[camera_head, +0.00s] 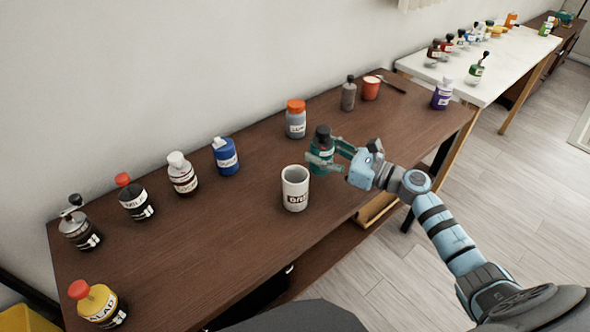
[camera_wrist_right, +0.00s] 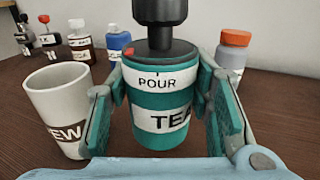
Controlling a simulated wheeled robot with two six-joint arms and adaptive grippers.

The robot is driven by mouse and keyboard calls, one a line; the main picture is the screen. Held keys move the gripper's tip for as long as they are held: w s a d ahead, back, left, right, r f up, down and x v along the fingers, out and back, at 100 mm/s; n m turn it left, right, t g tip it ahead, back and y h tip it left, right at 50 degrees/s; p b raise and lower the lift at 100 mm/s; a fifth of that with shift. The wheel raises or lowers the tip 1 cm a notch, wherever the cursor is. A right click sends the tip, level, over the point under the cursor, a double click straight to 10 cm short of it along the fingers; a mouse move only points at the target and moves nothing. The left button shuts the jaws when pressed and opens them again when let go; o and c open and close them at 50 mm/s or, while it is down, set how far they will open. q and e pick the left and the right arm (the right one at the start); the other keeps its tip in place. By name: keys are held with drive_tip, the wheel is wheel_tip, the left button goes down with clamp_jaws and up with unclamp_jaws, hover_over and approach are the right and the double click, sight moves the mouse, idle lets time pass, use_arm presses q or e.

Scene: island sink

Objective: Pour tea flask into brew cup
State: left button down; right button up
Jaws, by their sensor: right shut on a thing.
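The tea flask (camera_head: 321,151) is a teal bottle with a black cap and white "POUR" and "TEA" labels. It is upright on or just above the brown table, which I cannot tell. My right gripper (camera_head: 325,157) is shut around its sides; the flask also shows between the fingers in the right wrist view (camera_wrist_right: 165,100). The brew cup (camera_head: 295,188) is a white mug with a brown label, upright on the table just left of the flask. It also shows at the left in the right wrist view (camera_wrist_right: 62,105). My left gripper is not in view.
An orange-capped jar (camera_head: 296,119) stands behind the flask, and a grey bottle (camera_head: 348,94) and orange cup (camera_head: 371,88) are farther right. A blue bottle (camera_head: 225,156) and several other containers line the left. The table is clear in front of the blue bottle.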

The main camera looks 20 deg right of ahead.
sight(317, 144)
drive_tip(key=shift+w+a+f, duration=0.35)
drive_tip(key=shift+s+r, duration=0.1)
drive_tip(key=r+p, duration=0.1)
drive_tip(key=r+n+p, duration=0.1)
drive_tip(key=a+r+n+p, duration=0.1)
drive_tip(key=r+p, duration=0.1)
drive_tip(key=shift+s, duration=0.35)
drive_tip(key=shift+s+a+r+n+p, duration=0.35)
drive_tip(key=shift+a+r+n+p, duration=0.2)
drive_tip(key=shift+n+p, duration=0.35)
drive_tip(key=shift+s+a+r+n+p, duration=0.4)
drive_tip(key=shift+a+n+p, duration=0.2)
drive_tip(key=shift+n, duration=0.4)
drive_tip(key=shift+s+a+r+n+p, duration=0.3)
drive_tip(key=shift+a+n+p, duration=0.2)
drive_tip(key=shift+n, duration=0.2)
drive_tip(key=shift+s+a+f+n+h+b, duration=0.15)
drive_tip(key=shift+f+n+h+b, duration=0.15)
drive_tip(key=shift+f+n, duration=0.45)
